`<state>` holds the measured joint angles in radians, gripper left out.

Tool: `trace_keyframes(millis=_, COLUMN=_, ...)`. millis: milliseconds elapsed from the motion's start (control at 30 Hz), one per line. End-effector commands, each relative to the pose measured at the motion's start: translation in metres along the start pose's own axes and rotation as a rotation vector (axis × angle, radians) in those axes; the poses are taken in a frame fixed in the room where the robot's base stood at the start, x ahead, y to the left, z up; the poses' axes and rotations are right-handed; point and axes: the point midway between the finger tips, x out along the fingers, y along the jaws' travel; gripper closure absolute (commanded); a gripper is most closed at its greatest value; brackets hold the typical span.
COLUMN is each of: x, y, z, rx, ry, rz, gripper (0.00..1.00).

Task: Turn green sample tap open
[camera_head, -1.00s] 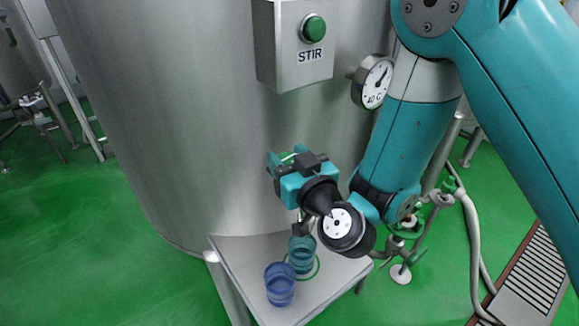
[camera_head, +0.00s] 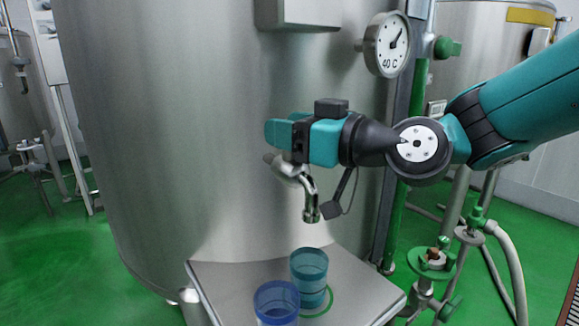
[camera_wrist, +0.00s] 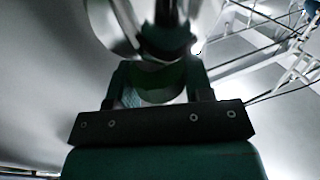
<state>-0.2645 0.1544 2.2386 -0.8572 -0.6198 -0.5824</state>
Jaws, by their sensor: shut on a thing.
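The steel sample tap (camera_head: 309,195) juts from the tank wall, and its spout points down. My gripper (camera_head: 292,150) is at the top of the tap and hides its handle in the head view. In the wrist view my gripper (camera_wrist: 160,75) has a green handle (camera_wrist: 158,86) between its two dark fingers and is shut on it. The handle's angle is hard to tell. A teal cup (camera_head: 309,267) stands upright below the spout, partly behind a blue cup (camera_head: 276,305).
Both cups stand on a steel shelf (camera_head: 222,283) with a green ring mark (camera_head: 330,297). A dial (camera_head: 387,45) marked 40 C is on the tank above right. Valves and a hose (camera_head: 511,265) are at the right. A box (camera_head: 300,12) hangs above.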

Motion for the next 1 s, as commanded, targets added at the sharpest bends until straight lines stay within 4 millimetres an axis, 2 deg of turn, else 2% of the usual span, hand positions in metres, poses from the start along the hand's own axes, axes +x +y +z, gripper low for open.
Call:
trace_keyframes(millis=33, x=-0.0012, y=0.0024, z=0.0086, rx=-0.001, ry=0.002, rz=-0.02, gripper=0.77)
trace_keyframes(millis=500, x=-0.0009, y=0.0024, z=0.0037, rx=-0.002, ry=-0.005, rz=-0.338, gripper=0.77)
trace_keyframes(millis=1000, x=0.0027, y=0.0053, z=0.0065, rx=-0.003, ry=0.012, rz=-0.524, gripper=0.76)
